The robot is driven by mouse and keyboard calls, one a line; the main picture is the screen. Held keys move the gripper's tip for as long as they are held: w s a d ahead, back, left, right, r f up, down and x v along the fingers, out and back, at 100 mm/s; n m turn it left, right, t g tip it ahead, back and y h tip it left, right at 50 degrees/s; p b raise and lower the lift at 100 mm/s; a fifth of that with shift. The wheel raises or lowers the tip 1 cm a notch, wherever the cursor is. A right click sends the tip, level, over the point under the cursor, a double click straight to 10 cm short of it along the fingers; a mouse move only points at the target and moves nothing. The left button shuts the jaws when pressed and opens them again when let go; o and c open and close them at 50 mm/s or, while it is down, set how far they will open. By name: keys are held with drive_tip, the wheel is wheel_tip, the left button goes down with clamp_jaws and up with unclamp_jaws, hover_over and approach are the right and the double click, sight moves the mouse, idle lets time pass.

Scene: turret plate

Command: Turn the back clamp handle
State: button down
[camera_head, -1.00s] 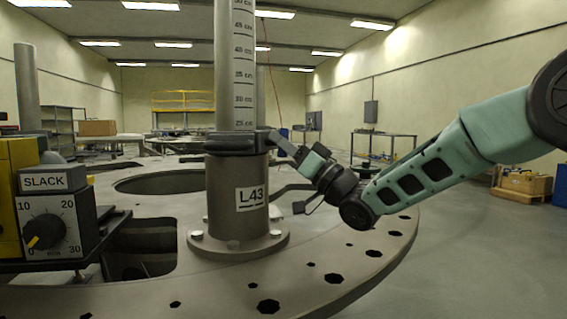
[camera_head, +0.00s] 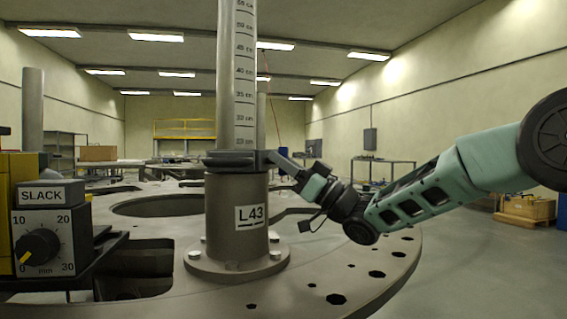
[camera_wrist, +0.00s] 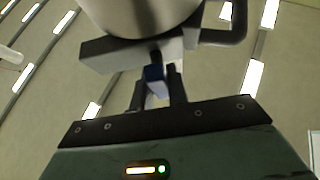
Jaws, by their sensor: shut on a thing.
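A grey post (camera_head: 238,85) with a centimetre scale stands upright in a flanged socket labelled L43 (camera_head: 222,215). A dark clamp collar (camera_head: 232,160) rings the post at the socket's top; its block shows in the wrist view (camera_wrist: 108,53). My gripper (camera_head: 300,176) is at the collar's right side. The grip itself is too small to see in the head view. The collar's far side is hidden by the post.
The round turret plate (camera_head: 345,275) has a large opening and several small holes. A box marked SLACK (camera_head: 45,240) with a dial stands at the left. A second post (camera_head: 33,110) rises behind it. Open floor lies to the right.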

drive_tip(key=c, duration=1.4)
unclamp_jaws()
drive_tip(key=shift+o, duration=0.2)
drive_tip(key=v, duration=1.2)
